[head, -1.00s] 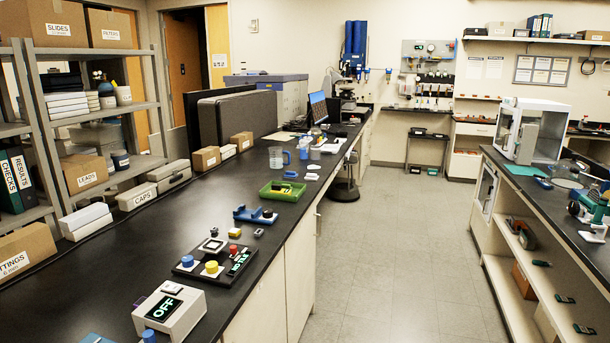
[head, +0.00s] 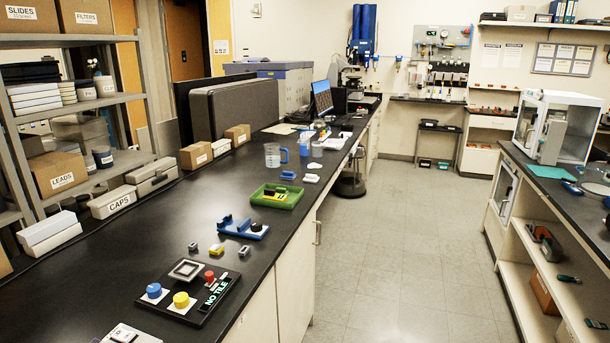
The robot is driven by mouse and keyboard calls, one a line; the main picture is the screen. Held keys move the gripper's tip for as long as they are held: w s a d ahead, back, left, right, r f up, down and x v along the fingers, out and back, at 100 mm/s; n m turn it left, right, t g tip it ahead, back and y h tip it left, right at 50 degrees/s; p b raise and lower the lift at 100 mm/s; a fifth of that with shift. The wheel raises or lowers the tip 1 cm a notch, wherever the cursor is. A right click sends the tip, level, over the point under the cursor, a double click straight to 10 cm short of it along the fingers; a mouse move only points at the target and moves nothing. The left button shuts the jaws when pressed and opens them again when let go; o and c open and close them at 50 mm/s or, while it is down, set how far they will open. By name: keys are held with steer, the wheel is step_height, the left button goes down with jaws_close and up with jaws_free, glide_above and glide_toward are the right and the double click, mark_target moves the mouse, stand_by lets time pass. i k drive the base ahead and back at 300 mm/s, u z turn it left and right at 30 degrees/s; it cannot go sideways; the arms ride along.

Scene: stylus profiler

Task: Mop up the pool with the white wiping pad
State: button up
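Two small white items lie on the black bench top (head: 222,178) near its right edge, past the green tray: a flat one (head: 311,178) and another just behind it (head: 314,166). Either may be the white wiping pad; they are too small to tell. I cannot make out a pool of liquid on the bench. A clear measuring jug with a blue handle (head: 272,156) stands upright to their left. My gripper is not in view.
A green tray (head: 277,196), a blue fixture (head: 243,228) and a black control panel reading NO TILE (head: 190,292) stand along the bench. Shelves and boxes line the left. Clear grey floor (head: 400,240) runs between this bench and the right one (head: 560,190).

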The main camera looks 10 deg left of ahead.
mark_target(309, 178)
steer(key=i, duration=0.95)
steer(key=u, duration=0.8)
